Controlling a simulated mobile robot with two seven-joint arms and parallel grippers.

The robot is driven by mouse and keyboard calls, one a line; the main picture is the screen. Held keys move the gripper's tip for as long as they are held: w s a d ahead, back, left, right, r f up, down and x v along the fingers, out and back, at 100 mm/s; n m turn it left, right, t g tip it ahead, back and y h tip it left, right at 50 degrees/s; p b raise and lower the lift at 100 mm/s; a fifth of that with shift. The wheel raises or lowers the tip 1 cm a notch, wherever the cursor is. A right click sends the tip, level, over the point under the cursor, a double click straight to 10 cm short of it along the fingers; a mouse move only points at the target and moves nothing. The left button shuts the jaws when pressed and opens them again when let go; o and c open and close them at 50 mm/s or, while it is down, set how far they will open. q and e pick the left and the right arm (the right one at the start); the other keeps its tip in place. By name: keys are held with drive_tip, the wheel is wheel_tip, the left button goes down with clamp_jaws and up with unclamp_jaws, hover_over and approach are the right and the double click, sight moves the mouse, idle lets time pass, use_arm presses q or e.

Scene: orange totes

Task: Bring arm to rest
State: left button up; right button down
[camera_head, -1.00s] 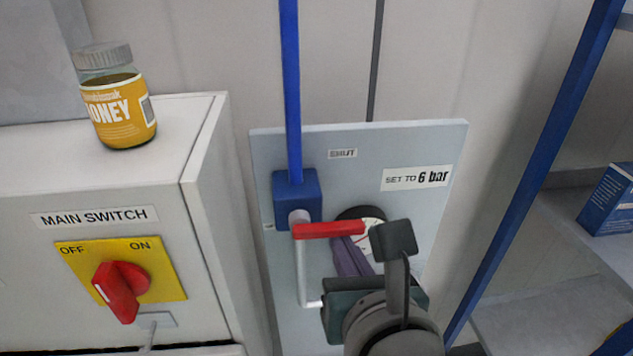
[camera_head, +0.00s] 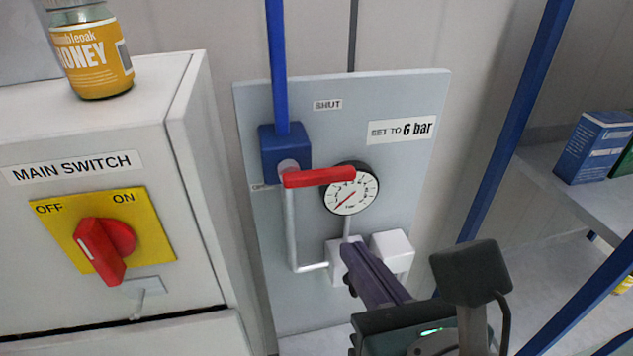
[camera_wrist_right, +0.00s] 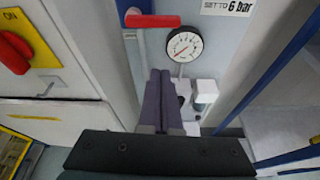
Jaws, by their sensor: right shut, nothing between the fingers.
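My right gripper (camera_head: 350,246) is in the lower middle of the head view, its dark purple fingers together and empty. It is in front of the lower part of a grey panel (camera_head: 400,95). In the right wrist view the fingers (camera_wrist_right: 160,76) point away, below a round gauge (camera_wrist_right: 184,46). A red valve handle (camera_head: 320,176) lies level on the panel, reaching right from a blue block (camera_head: 285,150) to the gauge's edge. The fingers look apart from the handle. White fittings (camera_head: 392,250) sit beside the fingertips, partly hidden. My left gripper is not in view.
A white cabinet (camera_head: 185,110) on the left carries a red rotary switch (camera_head: 100,250) on a yellow plate. A honey jar (camera_head: 92,55) stands on top. Blue shelf posts (camera_head: 515,120) and a shelf with a blue box (camera_head: 592,148) are on the right.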

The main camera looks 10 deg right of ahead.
drive_tip(key=s+d+r+m+g+p, duration=0.2)
drive_tip(key=s+m, duration=0.3)
drive_tip(key=m, duration=0.6)
drive_tip(key=s+d+r+m+g+p, duration=0.3)
drive_tip(key=s+m+g+p, duration=0.1)
drive_tip(key=m, duration=0.7)
drive_tip(key=s+d+r+m+g+p, duration=0.2)
drive_tip(key=s+m, duration=0.4)
drive_tip(key=m, duration=0.5)
drive_tip(key=d+g+p, duration=0.1)
drive_tip(key=g, duration=0.1)
drive_tip(key=shift+s+d+r+g, duration=0.2)
drive_tip(key=shift+d+r+g, duration=0.05)
drive_tip(key=shift+g, duration=0.05)
